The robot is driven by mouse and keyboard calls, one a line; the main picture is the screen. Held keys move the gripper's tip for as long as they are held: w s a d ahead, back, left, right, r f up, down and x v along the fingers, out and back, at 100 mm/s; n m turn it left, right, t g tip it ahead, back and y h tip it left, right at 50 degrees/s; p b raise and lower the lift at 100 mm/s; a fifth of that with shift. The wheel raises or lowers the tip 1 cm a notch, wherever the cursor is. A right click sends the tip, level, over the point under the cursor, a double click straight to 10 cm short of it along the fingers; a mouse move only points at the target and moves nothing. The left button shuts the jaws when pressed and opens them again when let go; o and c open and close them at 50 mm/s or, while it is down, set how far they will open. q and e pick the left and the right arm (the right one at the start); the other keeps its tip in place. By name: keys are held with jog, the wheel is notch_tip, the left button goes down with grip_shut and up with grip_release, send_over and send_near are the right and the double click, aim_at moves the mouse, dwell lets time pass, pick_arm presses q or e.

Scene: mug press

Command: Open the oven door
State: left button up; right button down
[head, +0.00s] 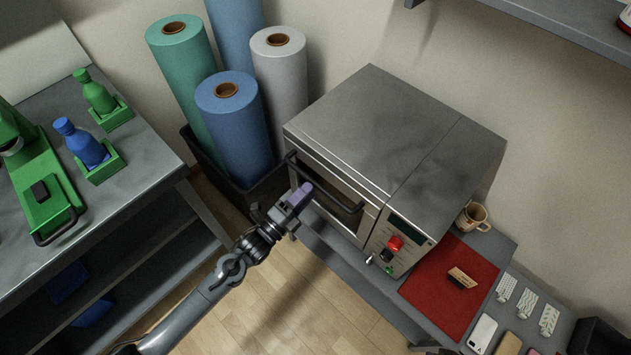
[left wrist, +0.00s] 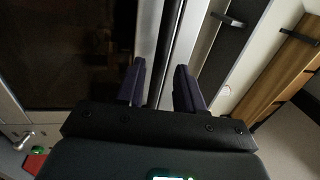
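The oven (head: 395,135) is a grey metal box on a grey table, and its front door (head: 330,172) looks shut. A black bar handle (head: 341,203) runs along the door front. My left gripper (head: 299,196) is in front of the door, close to the handle's left part. In the left wrist view its two dark purple fingers (left wrist: 159,85) stand apart, with grey and dark strips of the oven front behind them. I cannot tell whether the handle lies between the fingers or whether they touch it. The dark door window (left wrist: 65,50) fills the upper left there. My right gripper is not in view.
A red button (head: 395,243) and a small lever (head: 371,258) sit on the oven's control panel. A mug (head: 473,216) and red mat (head: 445,308) are right of the oven. Upright rolls (head: 236,130) stand left of it. Open floor (head: 290,300) lies in front.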

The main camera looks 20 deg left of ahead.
aim_at(316, 182)
pick_arm(q)
jog(key=shift+x, duration=2.15)
jog(key=shift+c, duration=0.5)
grip_shut()
